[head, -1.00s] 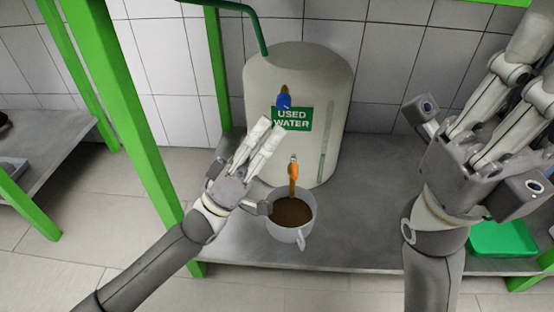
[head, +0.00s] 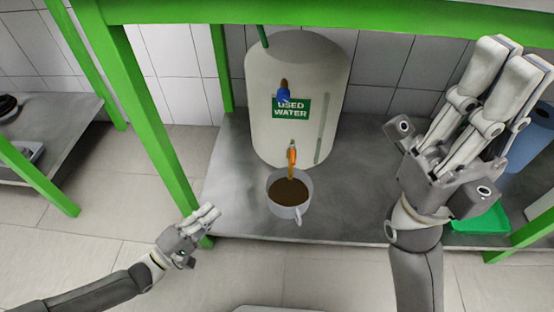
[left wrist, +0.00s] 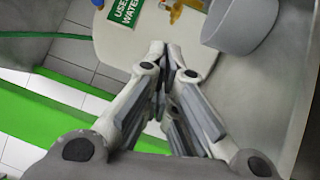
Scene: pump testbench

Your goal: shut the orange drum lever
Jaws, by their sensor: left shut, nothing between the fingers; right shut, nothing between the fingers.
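The orange drum lever (head: 292,155) is on the tap low on the front of the pale drum (head: 262,120) labelled USED WATER. An orange-brown strip runs down from it towards the cup; I cannot tell whether this is lever or liquid. A grey cup (head: 291,208) with brown liquid stands below it. My left gripper (head: 213,212) is shut and empty, left of the cup and apart from the lever. In the left wrist view the lever (left wrist: 180,9) shows at the top edge, beyond the fingers. My right gripper (head: 518,58) is shut and empty at the right.
A blue lever (head: 284,95) sits higher on the drum. A green post (head: 150,135) stands left of the shelf (head: 228,190), and a green beam (head: 300,14) crosses the top. A green tray (head: 482,221) and a blue container (head: 528,140) are at the right.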

